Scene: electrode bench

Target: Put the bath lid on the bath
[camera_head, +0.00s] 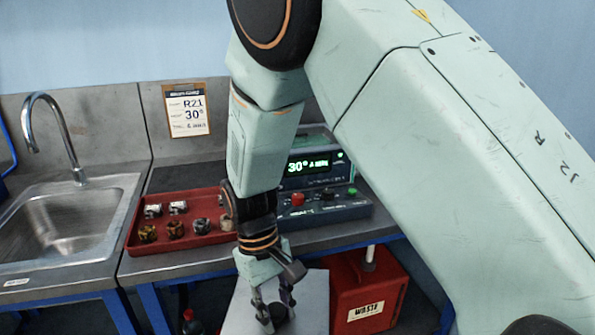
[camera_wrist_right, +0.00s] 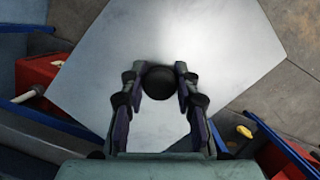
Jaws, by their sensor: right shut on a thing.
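The bath lid is a flat, light grey metal plate (camera_head: 310,297) with a round black knob (camera_head: 279,313). My right gripper (camera_head: 277,309) is shut on this knob, with one finger on each side. In the right wrist view, the lid (camera_wrist_right: 215,45) fills most of the picture and the knob (camera_wrist_right: 160,82) sits between the fingers (camera_wrist_right: 159,80). The lid is in front of the bench edge. A grey bench unit (camera_head: 340,211) with a lit display reading 30° stands behind my right arm. My arm hides part of it, and I cannot make out the bath's opening. My left gripper is not in view.
A red tray (camera_head: 135,240) with several small metal parts lies on the bench left of the unit. A sink (camera_head: 60,225) with a tap is at the far left. A red waste box (camera_head: 372,290) stands below the bench edge, right of the lid.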

